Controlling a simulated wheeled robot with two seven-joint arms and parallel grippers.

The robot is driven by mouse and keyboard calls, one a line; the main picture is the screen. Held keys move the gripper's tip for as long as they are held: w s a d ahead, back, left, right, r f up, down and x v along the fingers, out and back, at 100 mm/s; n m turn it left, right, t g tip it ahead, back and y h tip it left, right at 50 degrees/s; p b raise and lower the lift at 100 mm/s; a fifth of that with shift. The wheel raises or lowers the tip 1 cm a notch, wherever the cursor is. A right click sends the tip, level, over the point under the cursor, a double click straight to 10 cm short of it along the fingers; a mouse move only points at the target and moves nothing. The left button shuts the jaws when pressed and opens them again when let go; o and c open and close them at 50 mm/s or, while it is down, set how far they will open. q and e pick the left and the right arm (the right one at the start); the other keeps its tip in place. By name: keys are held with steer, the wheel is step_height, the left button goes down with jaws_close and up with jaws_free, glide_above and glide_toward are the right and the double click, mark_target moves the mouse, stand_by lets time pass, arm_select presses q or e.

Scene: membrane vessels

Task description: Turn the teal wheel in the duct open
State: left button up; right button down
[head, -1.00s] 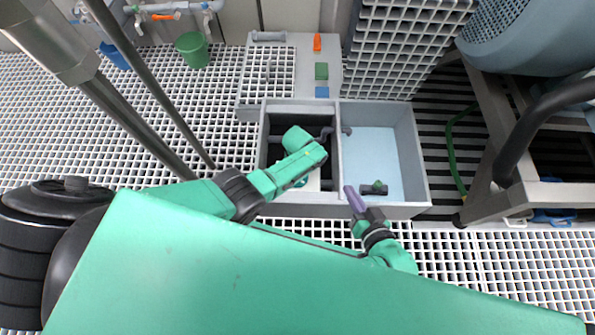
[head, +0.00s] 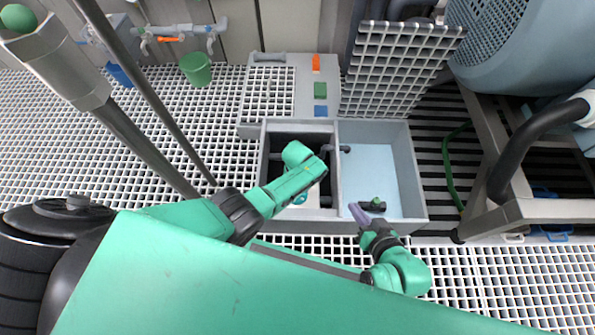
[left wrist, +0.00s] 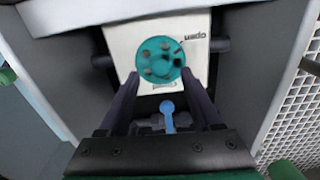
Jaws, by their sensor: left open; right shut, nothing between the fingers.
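The teal wheel (left wrist: 161,60) sits on a white plate (left wrist: 207,22) marked "open" in the left wrist view. In the head view only a sliver of the wheel (head: 300,199) shows below my left arm, inside the left, dark compartment of the grey duct box (head: 262,170). My left gripper (left wrist: 158,80) is open, its two purple fingers reaching toward the wheel's left and right sides; I cannot tell whether they touch it. Its fingers are hidden in the head view.
A blue lever or pipe end (left wrist: 168,115) lies between my left fingers in the left wrist view. The right compartment (head: 380,165) has a pale floor with a small dark fitting (head: 373,205) near its front. A raised grating (head: 400,60) stands behind. A metal frame (head: 510,200) is at right.

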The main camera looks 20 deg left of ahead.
arm_select(q)
step_height(320, 180, up, 5)
steer(key=p, duration=0.2)
steer(key=shift+f+p, duration=0.2)
steer(key=shift+p, duration=0.1)
arm_select(e)
steer(key=s+d+r+g+h+p, duration=0.2)
steer(key=d+r+g, duration=0.15)
steer(key=d, duration=0.25)
steer(key=s+d+r+g+h+p, duration=0.1)
steer(key=s+d+r+g+h, duration=0.25)
steer(key=d, duration=0.25)
arm_select(q)
step_height(320, 180, up, 7)
steer(key=p, duration=0.2)
steer(key=shift+r, duration=0.15)
arm_select(e)
steer(key=shift+m+g, duration=0.3)
steer(key=f, duration=0.3)
steer(key=d+f, duration=0.1)
steer(key=f, duration=0.1)
steer(key=shift+w+f, duration=0.1)
steer(key=shift+f, duration=0.05)
